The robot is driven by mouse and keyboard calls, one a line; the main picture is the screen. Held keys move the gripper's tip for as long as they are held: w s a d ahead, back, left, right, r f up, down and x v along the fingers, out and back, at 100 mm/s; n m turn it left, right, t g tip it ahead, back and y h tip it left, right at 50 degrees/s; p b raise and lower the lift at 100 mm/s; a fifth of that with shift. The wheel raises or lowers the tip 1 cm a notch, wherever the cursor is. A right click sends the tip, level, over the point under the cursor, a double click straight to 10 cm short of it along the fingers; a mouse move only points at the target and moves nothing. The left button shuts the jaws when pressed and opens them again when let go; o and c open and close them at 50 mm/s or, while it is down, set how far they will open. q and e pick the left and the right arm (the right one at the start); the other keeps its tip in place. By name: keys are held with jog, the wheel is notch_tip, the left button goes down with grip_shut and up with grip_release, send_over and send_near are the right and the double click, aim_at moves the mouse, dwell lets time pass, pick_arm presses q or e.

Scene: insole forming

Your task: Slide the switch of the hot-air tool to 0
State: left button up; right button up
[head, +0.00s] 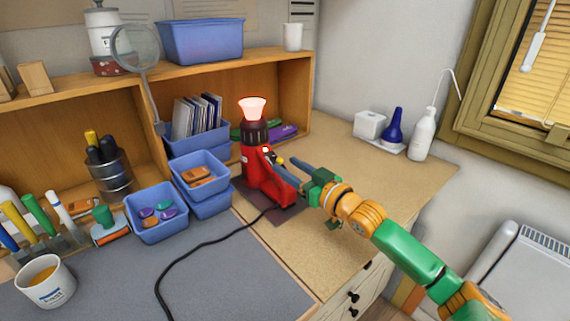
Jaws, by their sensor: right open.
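The red hot-air tool (258,168) stands upright on a dark mat on the wooden bench, its nozzle pointing up with a pinkish glow at the top. A black cord runs from its base to the lower left. My right gripper (292,168) is at the right side of the tool, its fingers open beside the tool's body and handle. A small yellow part shows on the tool by the fingertips. The switch itself is too small to make out, and I cannot tell whether a finger touches it. My left gripper is not in view.
Blue bins (158,212) with small parts stand left of the tool, in front of a wooden shelf (290,88). A white mug (45,280) is at the lower left. White and blue bottles (422,135) stand at the back right. The bench right of the tool is mostly clear.

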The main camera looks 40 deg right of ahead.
jog(key=shift+w+a, duration=0.1)
jog(key=shift+w, duration=0.7)
grip_shut()
dwell(1.0)
